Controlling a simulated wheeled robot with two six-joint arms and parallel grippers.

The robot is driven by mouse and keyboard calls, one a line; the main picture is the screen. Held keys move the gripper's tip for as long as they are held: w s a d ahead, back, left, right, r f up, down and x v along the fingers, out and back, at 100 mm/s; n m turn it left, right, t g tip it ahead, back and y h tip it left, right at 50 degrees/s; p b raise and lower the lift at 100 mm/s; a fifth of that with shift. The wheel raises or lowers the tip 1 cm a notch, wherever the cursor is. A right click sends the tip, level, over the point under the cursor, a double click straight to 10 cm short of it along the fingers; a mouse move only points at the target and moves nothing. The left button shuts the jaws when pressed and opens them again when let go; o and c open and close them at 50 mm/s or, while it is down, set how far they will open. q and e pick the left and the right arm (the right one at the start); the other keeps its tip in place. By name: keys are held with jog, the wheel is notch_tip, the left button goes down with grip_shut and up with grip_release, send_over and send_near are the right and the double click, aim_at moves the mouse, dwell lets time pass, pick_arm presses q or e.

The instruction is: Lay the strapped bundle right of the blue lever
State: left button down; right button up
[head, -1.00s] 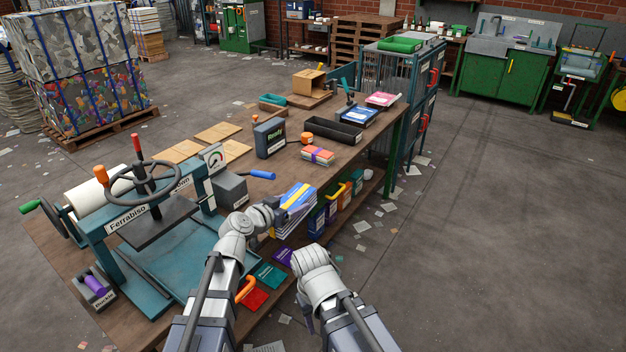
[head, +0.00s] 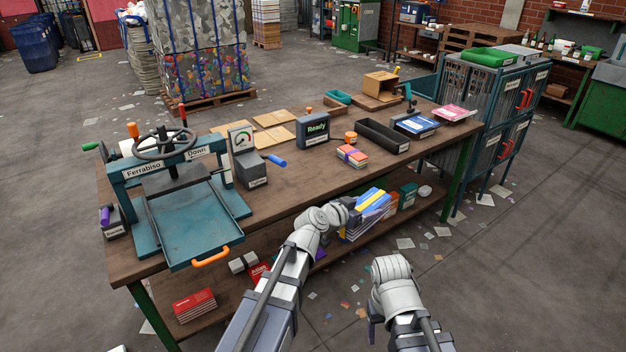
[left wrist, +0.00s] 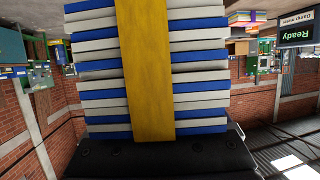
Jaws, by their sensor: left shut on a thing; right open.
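The strapped bundle (head: 372,203) is a stack of blue and white sheets with a yellow strap. My left gripper (head: 350,212) is shut on it and holds it off the front edge of the bench, in front of the lower shelf. In the left wrist view the bundle (left wrist: 150,70) fills the middle, its strap running upright. The blue lever (head: 277,160) sticks out to the right from a grey block on the bench, left of and beyond the bundle. My right gripper (head: 376,308) is low in front of the bench, open and empty; its fingers are mostly hidden.
Bare bench top (head: 310,175) lies right of the lever. A small colourful bundle (head: 352,156), a black tray (head: 383,136) and a display reading Ready (head: 313,129) stand behind it. The teal press (head: 190,220) stands to the left, its orange handle (head: 211,257) jutting past the edge.

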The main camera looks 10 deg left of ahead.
pick_arm(q)
jog(key=s+a+f+n+y+b, duration=0.1)
jog(key=a+f+b, duration=0.3)
jog(key=a, duration=0.4)
jog(key=s+a+f+n+t+y+b, duration=0.1)
jog(key=s+a+f+n+y+b, duration=0.1)
jog(key=a, duration=0.7)
jog(key=s+a+f+n+t+y+b, duration=0.1)
jog(key=s+a+f+n+y+b, duration=0.1)
jog(key=a+f+y+b, duration=0.3)
jog(key=a+f+n+b, duration=0.1)
jog(key=a+f, duration=0.2)
jog(key=shift+s+a+n+b, duration=0.25)
jog(key=shift+n+b, duration=0.15)
